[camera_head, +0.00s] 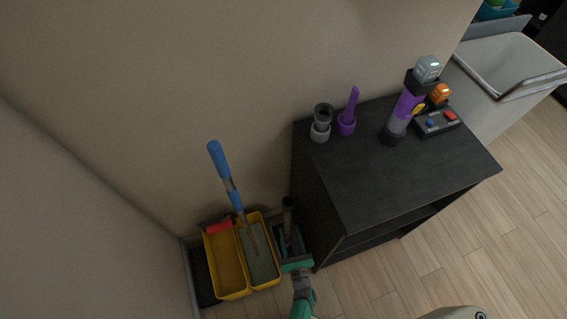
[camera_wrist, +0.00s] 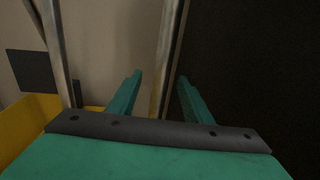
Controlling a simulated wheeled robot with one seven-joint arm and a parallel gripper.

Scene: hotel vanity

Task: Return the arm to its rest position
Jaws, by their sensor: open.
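My gripper (camera_head: 290,245) is teal and hangs low in the gap between the yellow bins and the dark cabinet, at the bottom middle of the head view. In the wrist view my two fingers (camera_wrist: 160,95) stand apart. A metallic upright pole (camera_wrist: 172,50) shows between or just beyond them; I cannot tell whether they touch it. In the head view a dark-topped stick (camera_head: 288,204) rises right beside my fingers. My forearm runs down out of the picture.
Yellow bins (camera_head: 227,265) holding a blue-handled tool (camera_head: 226,177) stand close on the left. The dark cabinet (camera_head: 400,185) is close on the right, carrying purple and grey items (camera_head: 347,122) and a control box (camera_head: 437,122). Walls bound the back and left. Open floor (camera_head: 470,250) lies to the right.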

